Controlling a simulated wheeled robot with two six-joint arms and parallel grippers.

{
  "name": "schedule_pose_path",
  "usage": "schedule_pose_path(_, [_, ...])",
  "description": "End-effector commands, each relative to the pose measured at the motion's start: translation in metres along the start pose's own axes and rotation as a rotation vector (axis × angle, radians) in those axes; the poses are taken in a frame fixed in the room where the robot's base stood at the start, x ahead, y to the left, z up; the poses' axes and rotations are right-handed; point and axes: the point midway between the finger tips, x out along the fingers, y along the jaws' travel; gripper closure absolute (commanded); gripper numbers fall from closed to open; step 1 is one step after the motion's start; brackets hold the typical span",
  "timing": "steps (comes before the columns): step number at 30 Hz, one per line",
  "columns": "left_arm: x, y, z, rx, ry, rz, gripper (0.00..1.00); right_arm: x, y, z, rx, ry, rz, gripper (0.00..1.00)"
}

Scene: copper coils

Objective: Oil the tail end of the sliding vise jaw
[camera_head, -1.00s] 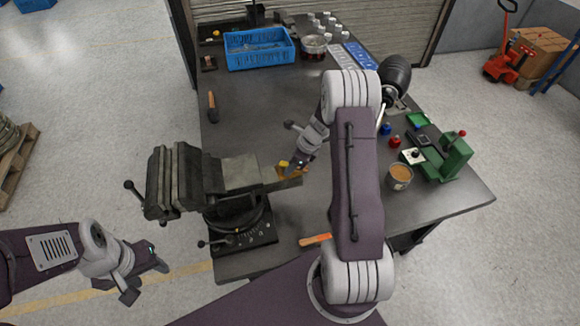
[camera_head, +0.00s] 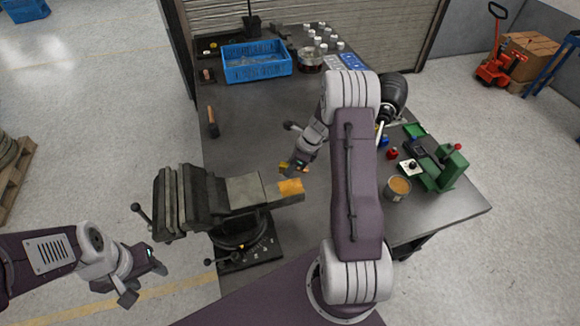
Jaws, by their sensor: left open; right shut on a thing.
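The dark grey vise (camera_head: 185,205) stands on its swivel base at the table's near left corner. Its sliding jaw's bar runs right and ends in a tail (camera_head: 291,190) whose top shows an orange-yellow patch. My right gripper (camera_head: 291,168) is shut on a small yellow-orange thing (camera_head: 284,168), mostly hidden, so I cannot tell what it is. The gripper is just beyond the tail in the picture and appears apart from it. My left gripper (camera_head: 143,275) is open and empty, left of the table and below the vise jaws.
A can of amber contents (camera_head: 397,188) and a green device (camera_head: 443,168) stand at the right. A blue crate (camera_head: 256,62) and white bottles (camera_head: 322,36) are at the back. A wooden-handled tool (camera_head: 212,122) lies at the left edge. The middle left of the table is clear.

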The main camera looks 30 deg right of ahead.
Motion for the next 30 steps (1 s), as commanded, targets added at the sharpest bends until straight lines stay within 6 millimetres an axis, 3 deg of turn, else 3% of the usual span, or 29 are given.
schedule_pose_path(3, [-0.015,0.0,-0.002,0.0,0.0,0.0,0.5,-0.015,0.0,0.005,-0.002,0.0,0.001,1.0])
schedule_pose_path(9, [-0.026,0.001,-0.003,0.0,0.0,0.0,0.5,-0.026,0.001,0.009,-0.005,0.0,0.002,1.0])
schedule_pose_path(30, [-0.025,0.001,-0.003,0.0,0.0,0.0,0.5,-0.025,0.001,0.008,-0.006,0.0,0.002,1.0])
